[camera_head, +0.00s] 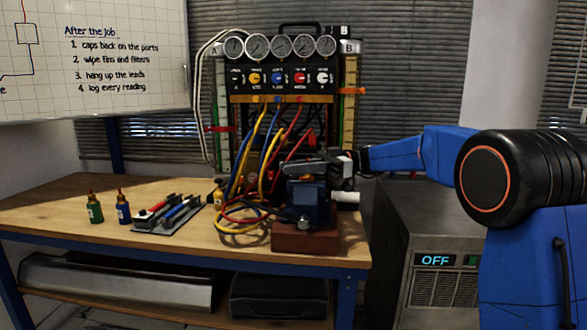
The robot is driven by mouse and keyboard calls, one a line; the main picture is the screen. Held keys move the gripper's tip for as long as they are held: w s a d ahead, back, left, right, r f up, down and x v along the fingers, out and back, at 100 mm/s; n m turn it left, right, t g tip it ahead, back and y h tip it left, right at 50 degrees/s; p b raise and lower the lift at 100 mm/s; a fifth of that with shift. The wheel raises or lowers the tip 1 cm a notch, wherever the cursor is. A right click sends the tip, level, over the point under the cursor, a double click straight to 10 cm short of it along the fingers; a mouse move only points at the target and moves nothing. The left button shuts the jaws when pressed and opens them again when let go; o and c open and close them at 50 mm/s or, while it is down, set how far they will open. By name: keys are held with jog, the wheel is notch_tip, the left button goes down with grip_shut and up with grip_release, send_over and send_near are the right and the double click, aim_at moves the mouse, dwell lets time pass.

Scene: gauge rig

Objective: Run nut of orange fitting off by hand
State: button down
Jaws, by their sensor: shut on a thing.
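My gripper (343,164) is at the right end of the bench, reaching in from the right beside the top of a blue vise (306,196). It is shut on a small part there, but dark jaws and grey metal hide what that part is. A small orange piece (352,91) sticks out from the right-hand column marked B on the gauge rig. A white cylinder (346,197) juts out to the right of the vise, below my gripper.
The gauge rig (280,75) stands behind the vise, with several coloured hoses hanging in front. A red-brown block (305,238) carries the vise. Bottles (95,209) and a tool tray (168,214) sit left on the bench (60,207). A grey machine (440,240) reading OFF stands right.

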jog(key=c, duration=1.6)
grip_release()
jog(key=shift+c, duration=0.2)
jog(key=v, duration=1.7)
jog(key=shift+d, duration=0.2)
